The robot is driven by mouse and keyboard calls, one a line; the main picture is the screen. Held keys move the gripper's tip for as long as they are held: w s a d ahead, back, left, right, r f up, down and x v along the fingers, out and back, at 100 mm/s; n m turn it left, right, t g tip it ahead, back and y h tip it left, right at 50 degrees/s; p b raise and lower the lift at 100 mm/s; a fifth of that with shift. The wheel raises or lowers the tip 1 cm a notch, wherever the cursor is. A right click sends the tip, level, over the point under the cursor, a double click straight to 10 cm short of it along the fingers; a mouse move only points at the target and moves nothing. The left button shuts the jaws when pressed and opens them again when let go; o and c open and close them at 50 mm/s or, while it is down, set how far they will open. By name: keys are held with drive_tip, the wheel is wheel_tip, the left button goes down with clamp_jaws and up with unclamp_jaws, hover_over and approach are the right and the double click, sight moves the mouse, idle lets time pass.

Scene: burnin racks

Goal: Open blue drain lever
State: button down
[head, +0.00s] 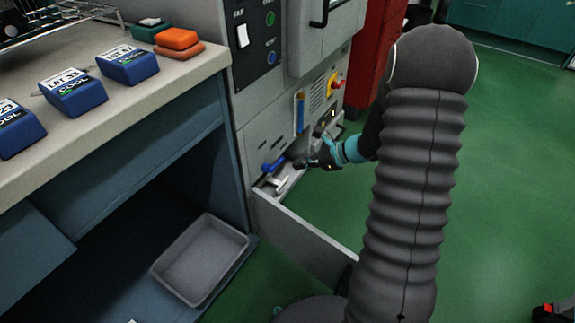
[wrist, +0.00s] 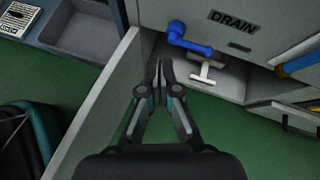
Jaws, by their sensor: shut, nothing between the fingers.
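The blue drain lever (head: 272,165) sits low on the front of the grey machine, at the left end of its lower panel. In the wrist view the blue lever (wrist: 190,40) is at the upper middle, left of the DRAIN label (wrist: 233,22). My gripper (head: 303,163) is just to the right of the lever in the head view. In the wrist view my gripper (wrist: 159,68) has its fingertips together, with nothing between them, below and left of the lever. A gap shows between the fingertips and the lever.
A white T-shaped handle (wrist: 203,74) is just below the lever. A grey open flap (head: 305,240) juts out beside the machine's base. A grey tray (head: 238,234) lies under the bench at left. Blue boxes (head: 128,65) stand on the bench.

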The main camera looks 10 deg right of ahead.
drive_tip(key=w+d+f+m+t, duration=0.2)
drive_tip(key=d+f+m, duration=0.3)
drive_tip(key=f, duration=0.3)
drive_tip(key=shift+w+f, duration=0.4)
drive_tip(key=shift+w, duration=0.3)
drive_tip(key=b+x, duration=0.1)
drive_tip(key=x, duration=0.9)
drive_tip(key=r, duration=0.2)
drive_tip(key=w+r, duration=0.1)
drive_tip(key=shift+d+r, duration=0.1)
drive_tip(key=shift+r, duration=0.3)
